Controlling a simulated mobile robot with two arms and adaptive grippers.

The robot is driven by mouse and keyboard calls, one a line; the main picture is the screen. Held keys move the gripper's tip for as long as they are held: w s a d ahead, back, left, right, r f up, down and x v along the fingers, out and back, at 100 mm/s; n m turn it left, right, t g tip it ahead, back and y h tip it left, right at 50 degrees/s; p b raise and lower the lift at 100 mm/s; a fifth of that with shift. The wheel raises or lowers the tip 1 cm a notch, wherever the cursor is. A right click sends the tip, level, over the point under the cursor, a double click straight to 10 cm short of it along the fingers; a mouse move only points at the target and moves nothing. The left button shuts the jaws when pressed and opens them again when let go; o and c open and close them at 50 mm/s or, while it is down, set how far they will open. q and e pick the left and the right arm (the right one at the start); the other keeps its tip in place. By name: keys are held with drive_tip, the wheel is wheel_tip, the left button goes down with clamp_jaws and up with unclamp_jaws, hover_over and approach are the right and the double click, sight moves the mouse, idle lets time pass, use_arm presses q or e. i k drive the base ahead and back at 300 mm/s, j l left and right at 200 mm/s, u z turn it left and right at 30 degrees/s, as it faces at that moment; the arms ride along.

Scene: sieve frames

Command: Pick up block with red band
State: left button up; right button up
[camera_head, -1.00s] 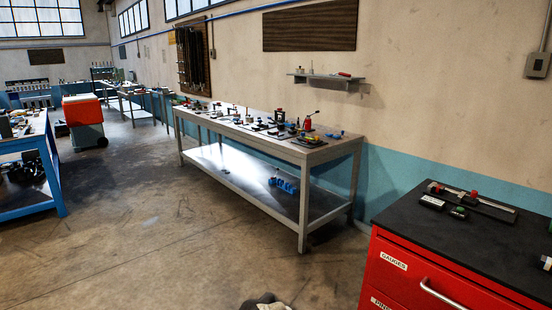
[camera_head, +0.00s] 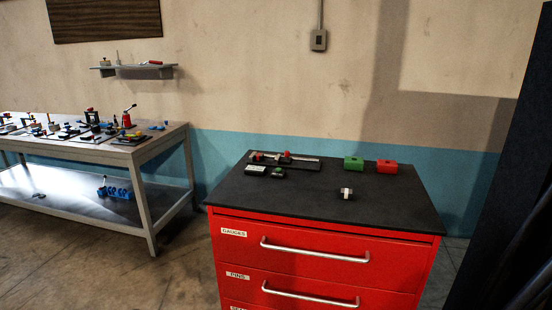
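No block with a clear red band can be made out. On the black top (camera_head: 300,205) of the red drawer cabinet (camera_head: 240,258), a small dark and white banded piece (camera_head: 346,193) lies right of the middle. It is too small to tell whether any band on it is red. Behind it stand a green block (camera_head: 353,163) and a red block (camera_head: 387,166), side by side and apart. Neither of my grippers shows in this view.
A measuring tool on a dark base (camera_head: 285,159) and two small cases (camera_head: 256,170) lie at the cabinet's back left. A grey workbench (camera_head: 140,150) with several tools stands at left. A tall dark panel (camera_head: 505,170) borders the right. The cabinet top's front is bare.

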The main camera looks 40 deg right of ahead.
sight(258, 157)
drive_tip(key=z, duration=0.2)
drive_tip(key=i+j+z, duration=0.25)
drive_tip(key=z, duration=0.15)
drive_tip(key=i+j+z, duration=0.15)
drive_tip(key=j+z, duration=0.25)
drive_tip(key=j, duration=0.1)
